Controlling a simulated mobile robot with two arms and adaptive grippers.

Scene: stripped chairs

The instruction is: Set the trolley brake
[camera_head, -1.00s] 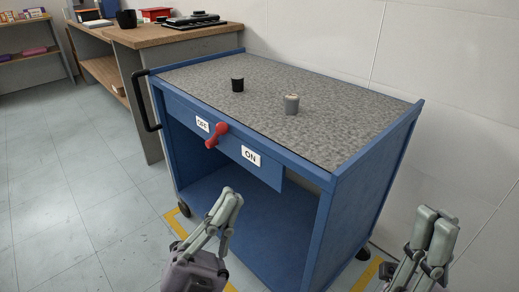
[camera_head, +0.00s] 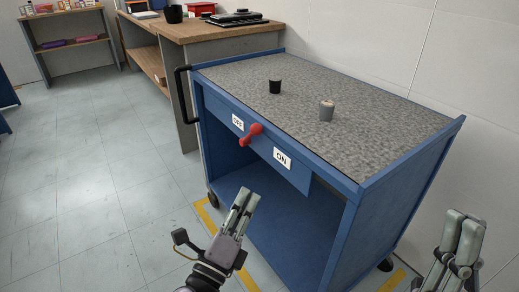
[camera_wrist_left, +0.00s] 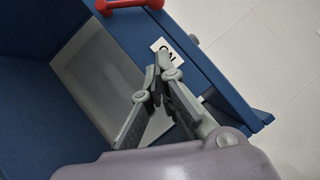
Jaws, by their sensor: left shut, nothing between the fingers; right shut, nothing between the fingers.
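The blue trolley (camera_head: 350,235) stands against the wall with a grey speckled top. Its red brake lever (camera_head: 251,134) sits on the front panel between the OFF label (camera_head: 238,122) and the ON label (camera_head: 282,158), its knob end tilted toward the lower left. My left gripper (camera_head: 243,199) is shut and empty, in front of the trolley and below the lever, apart from it. In the left wrist view the lever (camera_wrist_left: 128,4) shows at the top edge and the ON label (camera_wrist_left: 166,50) lies just beyond the fingertips. My right gripper (camera_head: 463,222) is shut and empty at the lower right, beside the trolley.
A wooden workbench (camera_head: 200,30) stands behind. The floor to the left is clear.

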